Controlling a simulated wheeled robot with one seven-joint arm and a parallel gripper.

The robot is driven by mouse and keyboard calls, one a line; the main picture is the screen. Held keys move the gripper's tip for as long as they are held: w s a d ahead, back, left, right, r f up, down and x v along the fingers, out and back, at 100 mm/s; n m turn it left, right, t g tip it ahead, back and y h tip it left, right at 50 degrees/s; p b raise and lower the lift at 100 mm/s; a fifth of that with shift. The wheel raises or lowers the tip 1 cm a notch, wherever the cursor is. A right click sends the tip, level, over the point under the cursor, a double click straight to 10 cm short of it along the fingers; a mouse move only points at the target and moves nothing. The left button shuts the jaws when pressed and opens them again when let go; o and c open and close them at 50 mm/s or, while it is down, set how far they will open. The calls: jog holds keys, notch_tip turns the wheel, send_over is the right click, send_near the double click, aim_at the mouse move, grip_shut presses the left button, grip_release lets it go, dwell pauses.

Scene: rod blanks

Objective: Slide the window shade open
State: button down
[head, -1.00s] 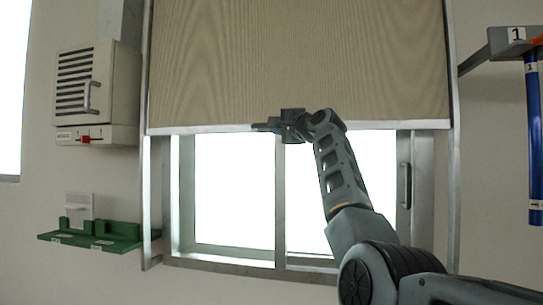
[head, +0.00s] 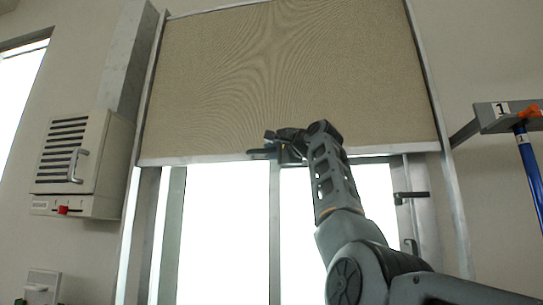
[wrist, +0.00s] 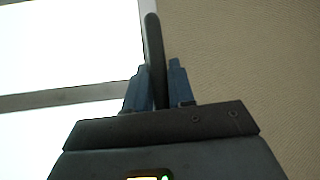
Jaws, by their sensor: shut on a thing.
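The beige window shade (head: 290,75) covers the upper part of the window in the head view, with a pale bar along its bottom edge. Bright window panes (head: 225,230) show below it. My gripper (head: 268,151) is at the middle of the shade's bottom edge. In the wrist view my gripper (wrist: 158,90) has its two bluish fingers closed on a dark, upright handle (wrist: 153,45), beside the shade fabric (wrist: 240,60). The handle's ends are partly hidden by my gripper.
A vented wall box (head: 75,160) with a handle and red knob is left of the window. A bracket (head: 505,115) holding a blue rod (head: 530,170) is at the right. A dark window latch (head: 410,195) is on the right frame.

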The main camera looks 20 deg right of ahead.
jog(key=c, duration=1.1)
grip_release()
jog(key=shift+b+v, duration=1.75)
jog(key=shift+v, duration=2.1)
